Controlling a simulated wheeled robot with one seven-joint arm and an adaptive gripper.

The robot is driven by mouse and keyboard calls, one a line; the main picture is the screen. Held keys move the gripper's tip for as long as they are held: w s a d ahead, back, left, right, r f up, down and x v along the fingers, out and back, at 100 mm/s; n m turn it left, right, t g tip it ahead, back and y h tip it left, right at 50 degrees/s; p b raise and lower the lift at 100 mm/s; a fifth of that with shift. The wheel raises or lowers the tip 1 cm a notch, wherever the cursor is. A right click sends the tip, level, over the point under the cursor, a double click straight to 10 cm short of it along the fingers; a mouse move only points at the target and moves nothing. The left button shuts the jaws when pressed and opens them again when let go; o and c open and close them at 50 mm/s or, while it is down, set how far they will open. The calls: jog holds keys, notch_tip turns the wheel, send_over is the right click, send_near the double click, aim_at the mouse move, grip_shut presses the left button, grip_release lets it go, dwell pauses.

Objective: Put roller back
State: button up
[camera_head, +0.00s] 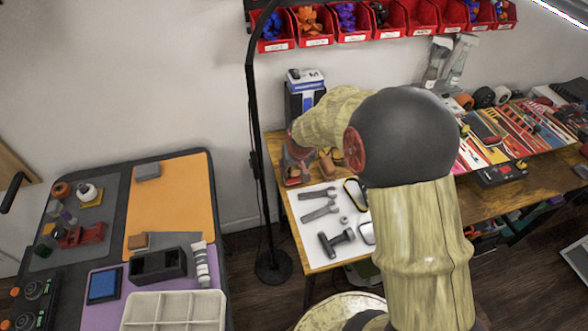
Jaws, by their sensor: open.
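No roller can be picked out for certain. A dark T-shaped tool (336,241) with a short handle lies on the white mat (312,256) and may be the roller. Two grey wrenches (319,203) and a small nut lie beside it. My arm rises through the middle, bends at a dark elbow and reaches left. My gripper (298,164) is at the far end of the arm, over the back left corner of the wooden table. It is open, small and partly hidden; I see nothing held in it. It is apart from the T-shaped tool.
A blue and white box (305,88) stands behind my gripper. Small orange-brown items (327,163) lie close by. A black lamp pole (256,130) stands between the tables. The left table carries an orange mat (175,192), a black tray (157,266) and a pale divided tray (172,312). Red bins hang above.

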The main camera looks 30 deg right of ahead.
jog(key=shift+r, duration=0.5)
jog(key=s+a+f+p+v, duration=0.1)
jog(key=a+p+v, duration=0.1)
jog(key=v, duration=1.1)
jog(key=s+a+f+p+v, duration=0.1)
jog(key=s+a+p+v, duration=0.15)
jog(key=v, duration=1.05)
jog(key=s+a+r+n, duration=0.1)
jog(key=s+a+r, duration=0.1)
jog(key=s, duration=0.5)
jog(key=s+a+r+n+t+y, duration=0.1)
jog(key=s+a+r, duration=0.2)
jog(key=s, duration=0.5)
jog(key=shift+r, duration=0.25)
